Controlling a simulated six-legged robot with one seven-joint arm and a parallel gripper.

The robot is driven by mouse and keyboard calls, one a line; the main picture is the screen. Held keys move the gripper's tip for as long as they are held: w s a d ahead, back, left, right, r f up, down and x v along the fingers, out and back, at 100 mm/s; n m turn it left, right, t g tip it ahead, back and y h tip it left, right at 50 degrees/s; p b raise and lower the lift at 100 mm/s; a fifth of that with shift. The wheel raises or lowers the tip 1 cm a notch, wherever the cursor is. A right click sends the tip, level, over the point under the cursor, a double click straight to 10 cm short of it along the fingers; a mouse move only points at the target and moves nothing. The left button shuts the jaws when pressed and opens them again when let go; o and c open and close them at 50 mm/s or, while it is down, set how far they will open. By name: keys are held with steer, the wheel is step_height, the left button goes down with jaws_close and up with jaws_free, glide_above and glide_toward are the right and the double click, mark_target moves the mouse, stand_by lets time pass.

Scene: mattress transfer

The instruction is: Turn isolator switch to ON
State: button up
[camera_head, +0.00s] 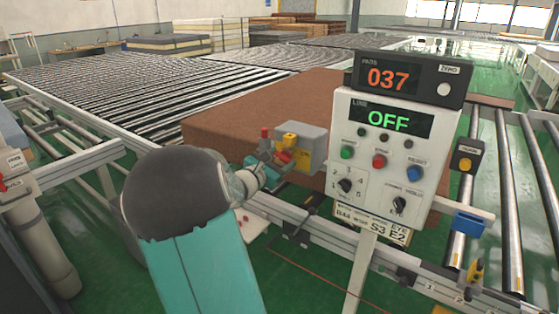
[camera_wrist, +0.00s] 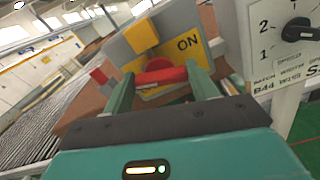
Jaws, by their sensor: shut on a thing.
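The isolator switch is a grey box (camera_head: 312,145) with a yellow plate and a red handle, mounted left of the control panel. In the wrist view its yellow plate (camera_wrist: 186,52) carries the word ON at the upper right. The red handle (camera_wrist: 160,74) lies between the two fingers of my gripper (camera_wrist: 163,80), roughly across from one to the other. My gripper (camera_head: 266,170) reaches the front of the box in the head view and is shut on the handle. The fingers hide the handle's ends, so its exact setting is hard to tell.
The control panel (camera_head: 384,160) stands just right, with its line display (camera_head: 390,120) reading OFF and the upper display (camera_head: 388,79) reading 037. A brown mattress (camera_head: 225,118) lies behind the isolator. Roller conveyors (camera_head: 90,92) fill the left and back. Rails run below.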

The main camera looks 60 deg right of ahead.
steer(key=m, duration=0.3)
steer(key=shift+m, duration=0.4)
steer(key=m, duration=0.3)
steer(key=shift+s+f+m, duration=0.1)
steer(key=shift+m, duration=0.2)
steer(key=m, duration=0.3)
steer(key=shift+m, duration=0.3)
steer(key=shift+f+m, duration=0.15)
steer(key=shift+m, duration=1.75)
steer(key=o, duration=1)
steer(key=shift+a, duration=0.15)
steer(key=w+a, duration=0.2)
steer(key=a, duration=1.1)
steer(key=shift+a, duration=0.2)
